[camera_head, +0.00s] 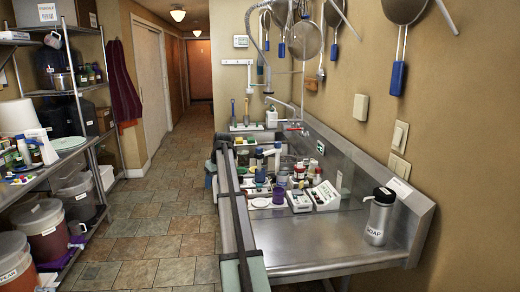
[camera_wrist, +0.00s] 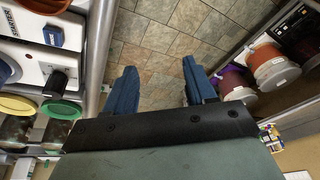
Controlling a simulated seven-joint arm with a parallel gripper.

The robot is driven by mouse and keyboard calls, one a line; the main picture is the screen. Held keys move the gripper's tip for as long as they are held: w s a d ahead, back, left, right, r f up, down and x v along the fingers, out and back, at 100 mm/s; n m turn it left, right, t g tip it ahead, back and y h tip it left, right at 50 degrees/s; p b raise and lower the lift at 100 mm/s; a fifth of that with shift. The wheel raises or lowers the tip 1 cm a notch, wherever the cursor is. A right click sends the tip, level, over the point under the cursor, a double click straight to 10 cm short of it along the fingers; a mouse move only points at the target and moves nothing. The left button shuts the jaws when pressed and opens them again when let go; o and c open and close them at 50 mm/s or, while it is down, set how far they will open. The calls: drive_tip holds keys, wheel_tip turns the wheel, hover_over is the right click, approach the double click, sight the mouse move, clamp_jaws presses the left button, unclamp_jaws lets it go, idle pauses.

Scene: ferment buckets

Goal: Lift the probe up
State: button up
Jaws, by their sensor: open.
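My gripper (camera_wrist: 160,72) shows in the wrist view with its two blue fingers wide apart and only the tiled floor between them. Two white bench meters stand on the steel counter in the head view, a left one (camera_head: 299,202) and a right one (camera_head: 323,196). In the wrist view, a white device marked STARTER (camera_wrist: 38,38) lies left of the fingers, with a black-topped part (camera_wrist: 57,83) below it. I cannot tell which small item is the probe. Nothing is in the gripper's grasp.
A steel counter (camera_head: 335,243) runs along the right wall, with a soap bottle (camera_head: 380,217) near its front. Cups and bottles crowd the sink end. Shelves with buckets (camera_head: 43,228) stand at left. The tiled aisle (camera_head: 165,225) is clear.

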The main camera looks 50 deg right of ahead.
drive_tip(key=s+d+r, duration=0.3)
drive_tip(key=d+r, duration=0.4)
drive_tip(key=s+d+r, duration=0.3)
drive_tip(key=d+r, duration=0.4)
drive_tip(key=d, duration=0.1)
drive_tip(key=t+h, duration=0.1)
approach(259, 148)
drive_tip(key=x, duration=0.9)
drive_tip(key=shift+s, duration=0.15)
drive_tip(key=shift+c, duration=0.4)
clamp_jaws()
